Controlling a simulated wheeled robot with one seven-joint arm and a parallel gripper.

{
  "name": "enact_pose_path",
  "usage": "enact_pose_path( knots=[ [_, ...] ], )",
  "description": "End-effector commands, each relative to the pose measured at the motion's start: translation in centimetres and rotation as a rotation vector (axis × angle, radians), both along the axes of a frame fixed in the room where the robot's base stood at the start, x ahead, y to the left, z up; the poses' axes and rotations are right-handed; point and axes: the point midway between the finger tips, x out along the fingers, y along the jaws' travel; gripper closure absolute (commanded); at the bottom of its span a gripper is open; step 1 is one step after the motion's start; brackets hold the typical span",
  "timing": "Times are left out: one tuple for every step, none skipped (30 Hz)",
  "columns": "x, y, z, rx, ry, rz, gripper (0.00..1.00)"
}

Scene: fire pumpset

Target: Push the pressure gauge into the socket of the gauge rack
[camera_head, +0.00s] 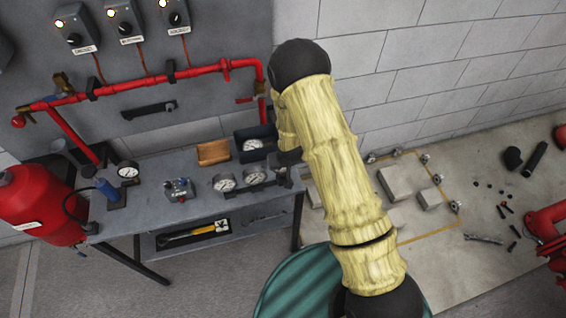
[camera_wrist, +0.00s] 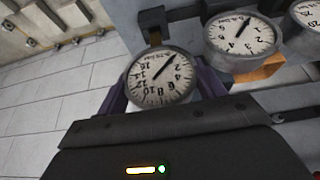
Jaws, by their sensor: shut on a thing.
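My gripper (camera_wrist: 163,88) is shut on a round white-faced pressure gauge (camera_wrist: 158,76), which sits between its two purple fingers in the wrist view. A dark post with a brass-coloured piece (camera_wrist: 154,33) shows just behind the held gauge. I cannot tell whether the gauge's stem is in a socket, because its lower part is hidden. Two more gauges stand in a row to its right, a near one (camera_wrist: 240,34) and one cut by the frame edge (camera_wrist: 309,14). In the head view two gauges (camera_head: 224,182) (camera_head: 254,174) stand at the workbench's right end, and my arm hides most of my gripper.
The grey workbench (camera_head: 165,215) also carries a wooden block (camera_head: 213,152), a dark box with a gauge (camera_head: 252,136), a small metal device (camera_head: 179,190) and a blue bottle (camera_head: 107,189). Red pipework (camera_head: 165,78) runs along the wall behind. A red tank (camera_head: 38,205) stands left.

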Motion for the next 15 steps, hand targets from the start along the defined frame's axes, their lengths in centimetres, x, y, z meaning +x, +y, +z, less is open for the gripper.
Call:
enact_pose_path(
  knots=[
    [0.04,0.01,-0.19,0.000,-0.001,0.000,0.89],
    [0.04,0.01,-0.24,0.000,-0.001,0.000,0.89],
    [0.03,0.01,-0.32,0.000,-0.001,0.000,0.89],
    [0.04,0.01,-0.39,0.000,-0.001,0.000,0.89],
    [0.04,0.01,-0.44,0.000,-0.001,0.000,0.89],
    [0.04,0.01,-0.53,0.000,-0.001,0.000,0.89],
    [0.04,0.01,-0.58,0.000,-0.001,0.000,0.89],
    [0.04,0.01,-0.65,0.000,-0.001,0.000,0.89],
    [0.04,0.01,-0.72,0.000,-0.001,0.000,0.89],
    [0.04,0.01,-0.79,0.000,-0.001,0.000,0.89],
    [0.04,0.01,-0.84,0.000,-0.001,0.000,0.89],
    [0.03,0.01,-0.92,0.000,-0.001,0.000,0.89],
    [0.04,0.01,-0.99,0.000,-0.001,0.000,0.89],
    [0.04,0.01,-1.04,0.000,-0.001,0.000,0.89],
    [0.05,0.01,-1.13,0.000,-0.001,0.000,0.89]
  ],
)
